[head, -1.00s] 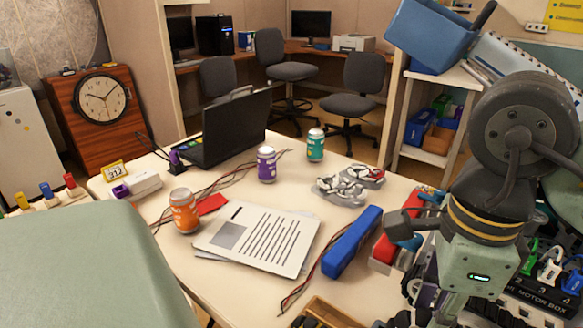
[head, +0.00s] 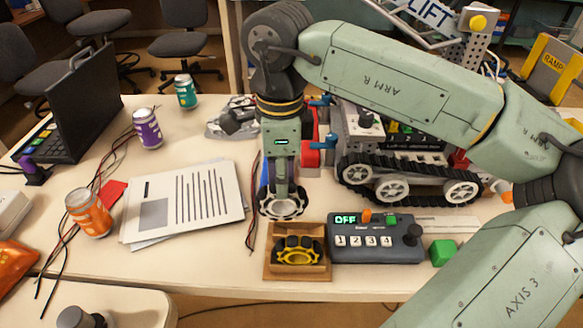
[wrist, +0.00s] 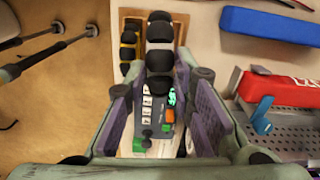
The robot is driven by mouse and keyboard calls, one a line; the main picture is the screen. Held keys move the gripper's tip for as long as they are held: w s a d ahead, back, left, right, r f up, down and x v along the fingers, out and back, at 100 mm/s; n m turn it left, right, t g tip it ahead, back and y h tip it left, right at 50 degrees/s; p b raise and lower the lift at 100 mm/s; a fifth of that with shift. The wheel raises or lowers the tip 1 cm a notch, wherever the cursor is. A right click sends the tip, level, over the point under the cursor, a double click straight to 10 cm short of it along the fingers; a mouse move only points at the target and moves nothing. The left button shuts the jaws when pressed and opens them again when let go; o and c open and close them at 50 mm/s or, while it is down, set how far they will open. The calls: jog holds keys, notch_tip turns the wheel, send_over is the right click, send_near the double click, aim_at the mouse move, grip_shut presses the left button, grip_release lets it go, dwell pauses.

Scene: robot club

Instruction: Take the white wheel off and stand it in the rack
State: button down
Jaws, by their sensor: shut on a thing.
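The white wheel (head: 284,205), with black rollers around a white hub, is in my gripper (head: 283,188) in the head view. It hangs upright just behind the wooden rack (head: 270,274); I cannot tell whether it touches the table. The rack holds a yellow wheel (head: 298,256) with black rollers. In the wrist view my gripper (wrist: 162,95) is shut on the white wheel (wrist: 159,32), seen edge-on between the purple fingers. The rack (wrist: 180,28) lies beyond it, partly hidden, with the yellow wheel (wrist: 128,52) to the left.
A grey control box (head: 375,247) reading OFF stands right of the rack, with a green cube (head: 442,252) beside it. A tracked robot (head: 410,180) stands behind them. Papers (head: 185,205) lie left. The table's front edge is close before the rack.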

aim_at(299, 203)
jog(key=shift+m, duration=0.6)
jog(key=shift+w+d+f+b, duration=0.4)
jog(key=shift+d+f, duration=0.1)
jog(key=shift+f, duration=0.45)
jog(key=shift+w+d+f+b, duration=0.25)
jog(key=shift+d+f+b, duration=0.25)
jog(key=shift+f, duration=0.45)
jog(key=shift+w+d+f+b, duration=0.35)
jog(key=shift+d+f, duration=0.2)
jog(key=shift+f, duration=0.4)
jog(key=shift+r, duration=0.15)
jog(key=shift+f+b, duration=0.2)
jog(key=shift+b, duration=0.45)
jog(key=shift+f+b, duration=1.55)
jog(key=shift+b, duration=0.25)
jog(key=c, duration=1.3)
grip_release()
